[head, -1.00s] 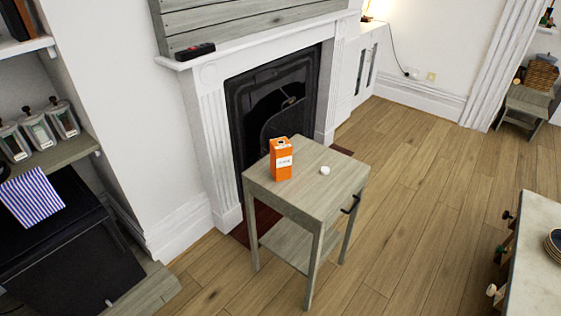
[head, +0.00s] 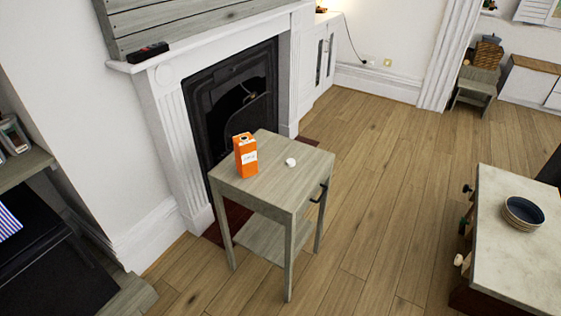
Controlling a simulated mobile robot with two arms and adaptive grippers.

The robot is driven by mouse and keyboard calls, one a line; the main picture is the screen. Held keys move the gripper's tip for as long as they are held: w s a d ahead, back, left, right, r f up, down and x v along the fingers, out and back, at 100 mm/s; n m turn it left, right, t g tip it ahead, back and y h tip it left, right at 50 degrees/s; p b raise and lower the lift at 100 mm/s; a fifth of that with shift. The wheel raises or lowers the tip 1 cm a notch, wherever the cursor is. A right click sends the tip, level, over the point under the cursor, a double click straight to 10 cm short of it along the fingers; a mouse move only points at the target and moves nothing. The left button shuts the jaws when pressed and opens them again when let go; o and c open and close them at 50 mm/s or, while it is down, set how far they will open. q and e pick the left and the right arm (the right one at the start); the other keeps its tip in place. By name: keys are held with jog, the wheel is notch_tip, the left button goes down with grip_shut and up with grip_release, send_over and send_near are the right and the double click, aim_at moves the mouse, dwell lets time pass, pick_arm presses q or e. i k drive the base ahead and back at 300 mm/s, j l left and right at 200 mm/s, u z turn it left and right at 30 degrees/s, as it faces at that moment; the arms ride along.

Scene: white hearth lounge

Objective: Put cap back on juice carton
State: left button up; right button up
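The orange juice carton (head: 246,156) stands upright on a small grey wooden side table (head: 262,192). It has a white label on its front; its top is too small to tell in detail. The white cap (head: 291,162) lies on the same tabletop, to the right of the carton and apart from it. Neither of my grippers shows in the head view.
A white fireplace with a black grate (head: 236,100) stands behind the table. A pale-topped table with stacked bowls (head: 523,213) is at the right. Dark shelving (head: 50,255) is at the lower left. Wooden floor (head: 375,200) between the tables is clear.

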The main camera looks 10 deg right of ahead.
aim_at(244, 145)
jog(key=i+j+z, duration=0.25)
jog(key=i+j, duration=0.15)
jog(key=i+j+z, duration=0.25)
jog(key=i+j, duration=0.2)
jog(key=i+j+z, duration=0.25)
jog(key=j, duration=0.3)
jog(key=i, duration=0.1)
